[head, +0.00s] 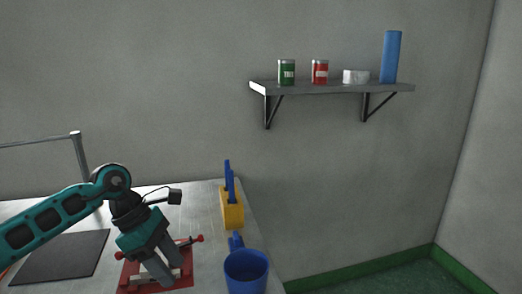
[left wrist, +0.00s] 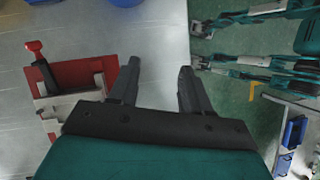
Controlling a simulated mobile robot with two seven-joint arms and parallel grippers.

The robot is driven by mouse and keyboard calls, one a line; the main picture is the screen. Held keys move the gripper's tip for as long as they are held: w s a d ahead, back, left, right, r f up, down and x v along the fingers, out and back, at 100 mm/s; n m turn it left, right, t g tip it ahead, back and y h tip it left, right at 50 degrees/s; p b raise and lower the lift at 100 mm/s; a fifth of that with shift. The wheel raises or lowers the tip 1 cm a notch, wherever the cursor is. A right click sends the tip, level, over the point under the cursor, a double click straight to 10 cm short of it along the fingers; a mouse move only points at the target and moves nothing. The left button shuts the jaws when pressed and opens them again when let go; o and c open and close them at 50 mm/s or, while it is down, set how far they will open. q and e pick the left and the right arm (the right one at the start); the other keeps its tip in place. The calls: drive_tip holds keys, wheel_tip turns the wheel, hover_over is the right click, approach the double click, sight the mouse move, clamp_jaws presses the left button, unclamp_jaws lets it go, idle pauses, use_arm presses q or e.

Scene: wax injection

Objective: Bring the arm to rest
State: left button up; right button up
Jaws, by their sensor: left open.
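My left gripper (head: 168,266) is low over the worktable, above or beside a red fixture (head: 127,276) with red knobs and a pale metal part. Its fingers partly cover the fixture, and I cannot tell from the head view whether they touch it. In the left wrist view the gripper (left wrist: 155,90) has its fingers spread with nothing between them. There the red fixture (left wrist: 85,72) lies to the left of the fingers.
A blue mug (head: 246,272) and a yellow holder (head: 232,214) with blue-handled tools stand near the table's right edge. A dark mat (head: 62,257) lies left. A metal post (head: 79,155) stands behind. A wall shelf (head: 335,88) holds cans and a blue cylinder.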

use_arm(q)
drive_tip(key=s+d+r+n+t+h, duration=0.15)
drive_tip(key=d+h, duration=0.25)
drive_tip(key=d, duration=0.4)
drive_tip(key=s+d+r+n+h, duration=0.2)
drive_tip(key=d+h, duration=0.3)
drive_tip(key=d, duration=0.3)
wheel_tip(320, 180, up, 8)
drive_tip(key=w+d+n+t+h, duration=0.1)
drive_tip(key=n+t+h, duration=0.3)
drive_tip(key=n+t, duration=0.85)
drive_tip(key=s+a+f+n+t+y, duration=0.1)
drive_tip(key=s+a+f+n+y, duration=0.1)
drive_tip(key=a+f+n+y, duration=0.9)
drive_tip(key=s+a+f+n+y, duration=0.1)
drive_tip(key=a+f+n+y, duration=0.45)
drive_tip(key=n, duration=1.15)
drive_tip(key=s+f+n+g+y, duration=0.1)
drive_tip(key=s+f+n+g, duration=0.35)
drive_tip(key=s, duration=0.55)
drive_tip(key=s+f+n+g, duration=0.3)
drive_tip(key=s+f+g, duration=0.25)
drive_tip(key=s, duration=0.55)
drive_tip(key=w+d+f+t+h, duration=0.1)
drive_tip(key=w+d+f+t, duration=0.1)
drive_tip(key=w+f+t, duration=0.4)
wheel_tip(320, 180, down, 2)
drive_tip(key=shift+w+m, duration=0.35)
drive_tip(key=shift+w, duration=0.6)
